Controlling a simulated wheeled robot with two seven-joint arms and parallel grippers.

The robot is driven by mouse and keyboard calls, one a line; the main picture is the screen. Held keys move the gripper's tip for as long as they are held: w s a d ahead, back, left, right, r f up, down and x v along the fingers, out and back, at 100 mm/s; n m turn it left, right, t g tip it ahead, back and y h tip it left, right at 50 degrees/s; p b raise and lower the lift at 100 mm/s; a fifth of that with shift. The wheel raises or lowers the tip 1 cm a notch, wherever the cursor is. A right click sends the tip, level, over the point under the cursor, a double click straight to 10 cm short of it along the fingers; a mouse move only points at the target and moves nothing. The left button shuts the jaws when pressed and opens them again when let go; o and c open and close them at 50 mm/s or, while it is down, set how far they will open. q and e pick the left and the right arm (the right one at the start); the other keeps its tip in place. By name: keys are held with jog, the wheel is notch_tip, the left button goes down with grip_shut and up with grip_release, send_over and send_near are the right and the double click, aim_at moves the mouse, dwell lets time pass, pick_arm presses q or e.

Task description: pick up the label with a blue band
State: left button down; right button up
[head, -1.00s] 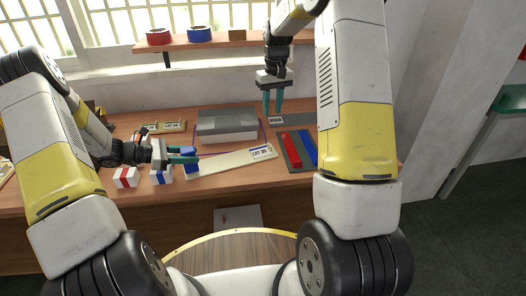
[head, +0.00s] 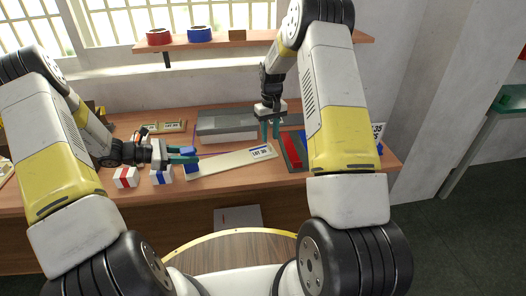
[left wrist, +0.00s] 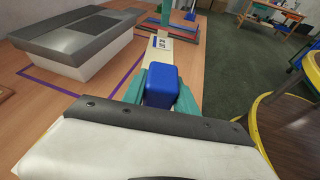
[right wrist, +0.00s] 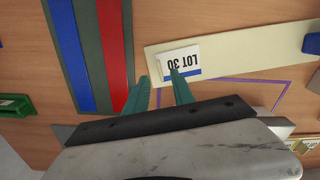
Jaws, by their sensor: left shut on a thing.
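The label with a blue band (right wrist: 180,62) reads LOT 30 and lies on a cream board (right wrist: 245,48). It also shows in the head view (head: 261,152). My right gripper (right wrist: 159,92) is open and empty; its fingers are spread just beside the label, one tip overlapping the label's edge in the right wrist view. I cannot tell whether they touch. My left gripper (head: 182,154) is shut on a blue block (left wrist: 161,86) at the left end of the cream board. The label also shows beyond that block in the left wrist view (left wrist: 163,43).
A dark mat with red and blue strips (right wrist: 113,50) lies beside the board. A grey-topped block (head: 228,124) stands behind it. White boxes with a red band (head: 125,177) and a blue band (head: 161,176) stand at the front left. A shelf (head: 220,43) holds tape rolls.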

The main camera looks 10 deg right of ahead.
pick_arm(q)
jog(key=shift+s+a+f, duration=0.1)
jog(key=shift+s+f, duration=0.05)
jog(key=shift+f, duration=0.15)
pick_arm(e)
notch_tip(320, 180, down, 4)
jog(key=shift+r, duration=0.1)
grip_shut()
notch_tip(320, 180, up, 10)
dwell(0.5)
pick_arm(q)
jog(key=c, duration=0.9)
grip_release()
jog(key=shift+r, duration=0.1)
pick_arm(e)
jog(key=shift+w, duration=0.1)
